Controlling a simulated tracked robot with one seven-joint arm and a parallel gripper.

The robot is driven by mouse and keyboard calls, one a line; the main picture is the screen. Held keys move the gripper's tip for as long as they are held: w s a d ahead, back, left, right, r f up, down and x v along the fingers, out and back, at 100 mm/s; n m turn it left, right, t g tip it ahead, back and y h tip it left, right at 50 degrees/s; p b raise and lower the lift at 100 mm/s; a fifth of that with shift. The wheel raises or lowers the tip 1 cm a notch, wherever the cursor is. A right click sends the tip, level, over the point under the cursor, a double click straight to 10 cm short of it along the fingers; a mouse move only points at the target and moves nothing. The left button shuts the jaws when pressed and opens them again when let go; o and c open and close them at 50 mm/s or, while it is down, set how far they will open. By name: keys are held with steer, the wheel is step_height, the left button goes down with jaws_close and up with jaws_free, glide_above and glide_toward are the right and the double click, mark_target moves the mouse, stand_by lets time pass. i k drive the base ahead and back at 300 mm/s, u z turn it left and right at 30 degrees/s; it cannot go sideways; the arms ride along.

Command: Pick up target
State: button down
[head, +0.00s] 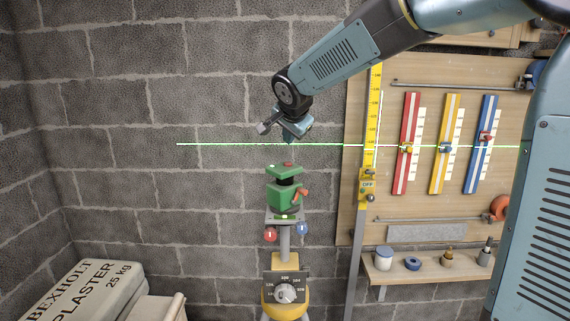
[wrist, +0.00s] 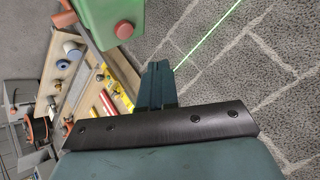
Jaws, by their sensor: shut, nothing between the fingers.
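No thing in view is plainly marked as the target. A green laser level (head: 285,190) with a red button on top and an orange knob at its side sits on a grey stand. My gripper (head: 289,139) is just above the laser level, pointing down and apart from it. In the wrist view my gripper's fingers (wrist: 157,82) are together and empty. The green body of the laser level (wrist: 108,22) is at the top left there, with its red button facing me. A yellow detector box (head: 367,184) marked OFF is clamped on a yellow staff (head: 373,110).
A green laser line (head: 220,144) crosses the brick wall. A wooden board (head: 425,85) at right carries red, yellow and blue gauge strips. A shelf (head: 430,268) below holds several small items. Plaster bags (head: 95,285) lie at lower left. A black dial (head: 285,290) is on the stand.

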mark_target(484, 135)
steer(key=u, duration=2)
steer(key=i, duration=0.1)
steer(key=z, duration=3.1)
